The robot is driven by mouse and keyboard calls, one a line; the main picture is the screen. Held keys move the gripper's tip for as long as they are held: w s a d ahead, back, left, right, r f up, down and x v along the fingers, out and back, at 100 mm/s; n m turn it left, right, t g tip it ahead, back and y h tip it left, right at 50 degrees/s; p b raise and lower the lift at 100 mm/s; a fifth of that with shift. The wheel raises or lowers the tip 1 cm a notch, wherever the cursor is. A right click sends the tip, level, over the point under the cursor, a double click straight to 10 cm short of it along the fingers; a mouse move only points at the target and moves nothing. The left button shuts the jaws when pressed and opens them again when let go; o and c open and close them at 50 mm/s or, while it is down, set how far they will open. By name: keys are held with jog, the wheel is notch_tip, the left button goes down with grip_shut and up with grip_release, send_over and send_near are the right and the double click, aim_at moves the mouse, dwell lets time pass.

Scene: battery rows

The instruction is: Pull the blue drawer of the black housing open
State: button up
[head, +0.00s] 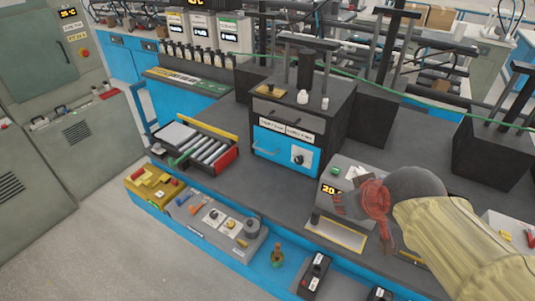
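The black housing (333,110) stands on the dark bench top in the middle of the head view. The blue drawer (272,152) is set in the lower part of its front face and looks flush with it. A white label and a small white plate with a dark knob or handle show on the front. My gripper (362,215) is at the right, nearer to me than the housing and apart from the drawer. It is partly turned away, so its fingers are hard to make out. I see nothing held in it.
A grey device with a lit display (330,188) stands beside my gripper. A tray of metal rollers (210,150) lies left of the housing. Control boxes (215,222) line the lower blue front shelf. Bare bench top lies just in front of the drawer.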

jog(key=w+a+f+n+t+y+b, duration=0.1)
jog(key=w+a+f+n+t, duration=0.15)
jog(key=w, duration=0.85)
jog(key=w+a+f+n+t+b, duration=0.1)
jog(key=w+a+f+n, duration=0.25)
jog(key=w, duration=0.85)
jog(key=w+a+f+n+t+y+b, duration=0.1)
jog(key=w+a+f+n+t+b, duration=0.2)
jog(key=w, duration=0.8)
jog(key=w+a+f+n+t+y, duration=0.1)
jog(key=w+a+f+n, duration=0.2)
jog(key=w+f, duration=0.2)
jog(key=w+a+f+n+t, duration=0.1)
jog(key=w+a+f+n, duration=0.25)
jog(key=f, duration=0.25)
jog(key=n+t+y+b, duration=0.1)
jog(key=n+t+b, duration=0.1)
jog(key=n+t, duration=0.1)
send_near(264, 151)
jog(key=w, duration=0.1)
jog(key=w+r, duration=0.1)
jog(key=w, duration=0.1)
jog(key=shift+d+g, duration=0.1)
jog(key=shift+g, duration=0.15)
jog(key=shift+a+f+n+y, duration=0.25)
jog(key=shift+f+n+y, duration=0.15)
jog(key=shift+f, duration=0.15)
jog(key=shift+b+x, duration=0.85)
jog(key=shift+x, duration=2.95)
jog(key=c, duration=0.3)
